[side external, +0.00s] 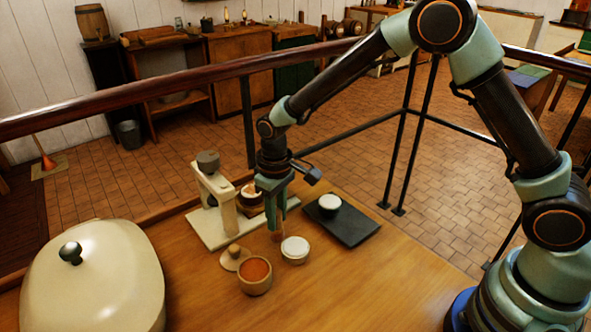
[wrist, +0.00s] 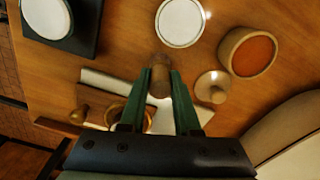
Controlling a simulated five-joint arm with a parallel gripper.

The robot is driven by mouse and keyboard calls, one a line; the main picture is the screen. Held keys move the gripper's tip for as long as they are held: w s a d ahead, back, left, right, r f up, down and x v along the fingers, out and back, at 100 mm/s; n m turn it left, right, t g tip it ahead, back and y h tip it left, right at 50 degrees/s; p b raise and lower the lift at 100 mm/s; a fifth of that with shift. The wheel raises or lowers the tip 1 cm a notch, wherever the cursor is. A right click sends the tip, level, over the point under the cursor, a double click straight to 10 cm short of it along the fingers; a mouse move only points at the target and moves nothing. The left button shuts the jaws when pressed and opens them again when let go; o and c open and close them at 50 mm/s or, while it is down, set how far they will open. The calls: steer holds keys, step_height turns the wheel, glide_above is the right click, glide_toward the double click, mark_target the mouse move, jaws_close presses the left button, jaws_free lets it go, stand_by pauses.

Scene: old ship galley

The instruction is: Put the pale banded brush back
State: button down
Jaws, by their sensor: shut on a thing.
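My gripper (side external: 274,212) points down over the wooden table, just right of the pale stand. It is shut on a short brownish piece, seemingly the brush (side external: 277,236), whose lower end shows below the fingers. In the wrist view my gripper (wrist: 162,84) has the brush (wrist: 159,62) between its green fingertips. Its bands are too small to make out, and the fingers hide much of it. I cannot tell whether its lower end touches the table. The pale stand (side external: 228,214) has upright posts and a dark knob on top; part of it is behind my gripper.
A white-topped jar (side external: 295,247), a bowl of orange stuff (side external: 254,276) and a small wooden lid (side external: 234,258) stand close in front. A dark board (side external: 352,230) bears a white-topped pot (side external: 329,203). A large cream lidded vessel (side external: 95,285) fills the left. Bare table lies front right.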

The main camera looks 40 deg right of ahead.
steer(key=shift+f, duration=0.1)
steer(key=c, duration=0.6)
jaws_free()
step_height(320, 180, up, 12)
steer(key=shift+s+d+r+m+t, duration=0.55)
steer(key=shift+s+d+r+t, duration=0.35)
steer(key=shift+s+d+r, duration=1.1)
steer(key=shift+s+d+r+m+t, duration=0.6)
steer(key=shift+s+d+r+t, duration=0.35)
steer(key=shift+s+d, duration=1.95)
steer(key=shift+s+d+r+m+t, duration=0.7)
steer(key=shift+s+d+r, duration=0.8)
steer(key=shift+s+d, duration=0.95)
steer(key=shift+s+a, duration=0.3)
steer(key=shift+a, duration=0.05)
